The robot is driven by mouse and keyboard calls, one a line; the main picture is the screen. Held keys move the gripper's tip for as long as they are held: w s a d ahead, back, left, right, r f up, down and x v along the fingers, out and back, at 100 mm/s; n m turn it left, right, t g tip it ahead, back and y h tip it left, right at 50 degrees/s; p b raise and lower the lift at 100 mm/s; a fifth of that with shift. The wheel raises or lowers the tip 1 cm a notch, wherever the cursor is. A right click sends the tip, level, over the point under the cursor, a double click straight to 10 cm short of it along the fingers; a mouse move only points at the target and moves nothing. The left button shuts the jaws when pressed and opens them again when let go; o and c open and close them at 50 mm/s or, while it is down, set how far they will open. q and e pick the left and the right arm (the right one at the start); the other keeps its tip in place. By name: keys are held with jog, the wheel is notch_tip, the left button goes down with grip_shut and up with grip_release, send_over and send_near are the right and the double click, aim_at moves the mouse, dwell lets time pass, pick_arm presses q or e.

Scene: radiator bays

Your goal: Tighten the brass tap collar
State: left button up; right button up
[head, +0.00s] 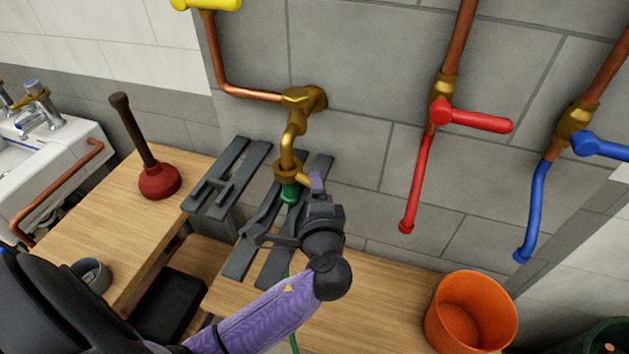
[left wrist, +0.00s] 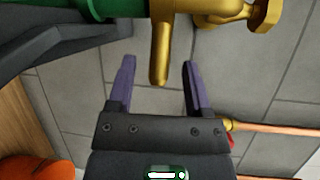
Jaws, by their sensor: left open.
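The brass tap collar (head: 287,170) sits at the lower end of the brass tap (head: 295,120), above a green hose fitting (head: 290,192). In the left wrist view the collar (left wrist: 163,12) has a brass lever (left wrist: 160,55) that points toward my gripper. My left gripper (head: 315,183) is open beside the collar. In the left wrist view its two purple fingers (left wrist: 158,78) stand on either side of the lever's tip, with gaps on both sides. The green fitting also shows in the left wrist view (left wrist: 95,8). My right gripper is not in view.
Grey slatted stands (head: 235,175) are close behind and below the tap. A red plunger (head: 158,180) stands on the wooden bench (head: 125,225) at left. Red (head: 470,117) and blue (head: 598,146) valve handles are on the wall at right. An orange bucket (head: 470,312) stands at lower right.

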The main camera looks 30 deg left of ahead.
pick_arm(q)
jog(key=shift+x, duration=1.55)
grip_shut()
jog(key=shift+f, duration=0.1)
